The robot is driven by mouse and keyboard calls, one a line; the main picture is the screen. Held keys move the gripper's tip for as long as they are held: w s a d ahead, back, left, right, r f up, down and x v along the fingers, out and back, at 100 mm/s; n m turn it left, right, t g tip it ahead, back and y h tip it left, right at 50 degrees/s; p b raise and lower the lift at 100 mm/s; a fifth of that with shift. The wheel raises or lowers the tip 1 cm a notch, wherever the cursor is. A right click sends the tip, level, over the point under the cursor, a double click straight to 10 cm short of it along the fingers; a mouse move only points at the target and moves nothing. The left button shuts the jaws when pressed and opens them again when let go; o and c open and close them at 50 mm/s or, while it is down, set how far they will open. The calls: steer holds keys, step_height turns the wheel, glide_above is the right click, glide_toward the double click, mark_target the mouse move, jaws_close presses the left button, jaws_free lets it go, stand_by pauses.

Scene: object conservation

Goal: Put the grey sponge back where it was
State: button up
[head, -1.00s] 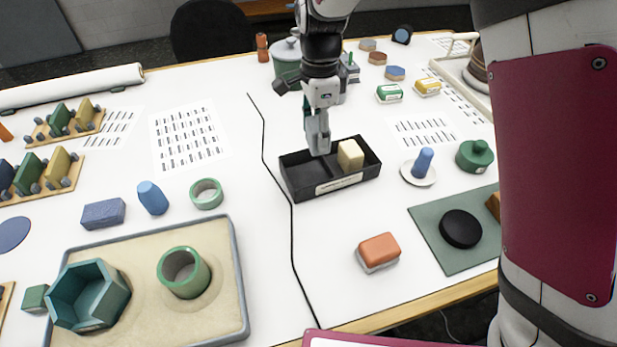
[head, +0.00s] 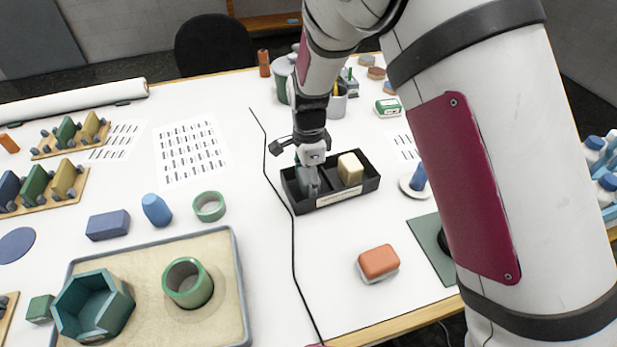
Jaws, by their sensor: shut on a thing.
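My gripper (head: 308,184) points down into the left compartment of a black two-part tray (head: 345,199). It is shut on a grey thing, which I take to be the grey sponge (head: 309,177). The fingers and the tray wall hide much of it, and I cannot tell whether it touches the tray floor. A cream block (head: 350,169) sits in the right compartment, beside the gripper. The tray has a pale label on its front wall.
An orange-and-white block (head: 379,262) lies in front of the tray. To the left are a green ring (head: 208,207), a blue peg (head: 156,210), a blue block (head: 108,225) and a sand tray (head: 238,290). A black cable (head: 293,260) runs left of the black tray. My arm covers the right side.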

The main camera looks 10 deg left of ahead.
steer(key=o, duration=0.7)
steer(key=shift+f, duration=0.1)
